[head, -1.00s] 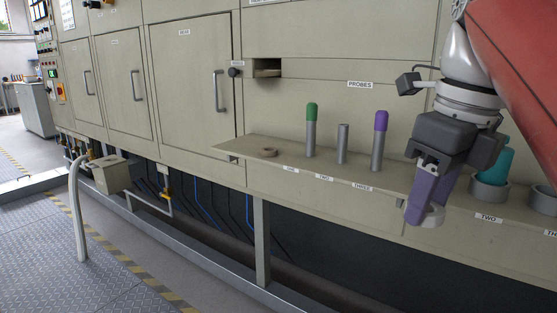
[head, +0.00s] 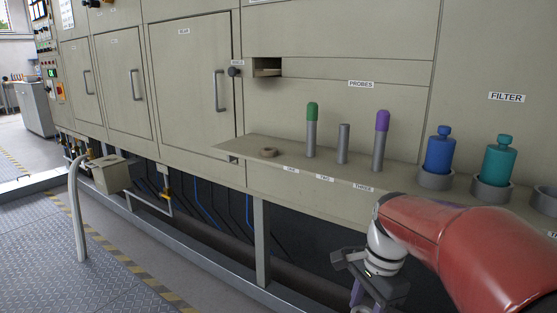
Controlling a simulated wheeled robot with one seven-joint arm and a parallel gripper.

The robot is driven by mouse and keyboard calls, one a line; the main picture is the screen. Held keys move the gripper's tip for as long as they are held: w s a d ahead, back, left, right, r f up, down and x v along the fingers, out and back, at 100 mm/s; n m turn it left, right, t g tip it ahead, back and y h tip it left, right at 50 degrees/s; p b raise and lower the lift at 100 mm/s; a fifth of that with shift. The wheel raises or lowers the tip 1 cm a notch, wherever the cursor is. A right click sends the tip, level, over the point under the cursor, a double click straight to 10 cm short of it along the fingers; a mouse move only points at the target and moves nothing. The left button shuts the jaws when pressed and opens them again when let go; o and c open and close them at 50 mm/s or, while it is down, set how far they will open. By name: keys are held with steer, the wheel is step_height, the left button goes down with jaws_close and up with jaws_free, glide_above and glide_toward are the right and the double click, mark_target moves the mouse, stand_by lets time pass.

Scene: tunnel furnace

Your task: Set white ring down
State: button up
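My gripper (head: 364,299) is low in the head view, below and in front of the shelf, pointing down. Its purple fingers are partly cut off by the bottom edge of the picture. The white ring (head: 362,310) shows only as a pale sliver at the fingers, at that same edge. The fingers appear closed on it. Its lower part is out of view, as is whatever lies under it.
Blue (head: 439,155) and teal (head: 498,160) filters stand in grey holders. A post (head: 261,240) stands under the shelf.

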steer(key=w+f+n, duration=0.2)
steer(key=f+n, duration=0.2)
steer(key=f, duration=0.4)
steer(key=w+a+f+n+h, duration=0.1)
steer(key=w+f+n, duration=0.2)
steer(key=f, duration=0.6)
steer(key=w+f+n+g, duration=0.1)
steer(key=w+f+n, duration=0.2)
steer(key=f+n, duration=0.3)
step_height(320, 180, down, 3)
steer(key=shift+a+f+n+h, duration=0.15)
steer(key=shift+a+n+h, duration=0.15)
steer(key=shift+n, duration=0.1)
steer(key=shift+w+d, duration=0.1)
steer(key=shift+w, duration=0.05)
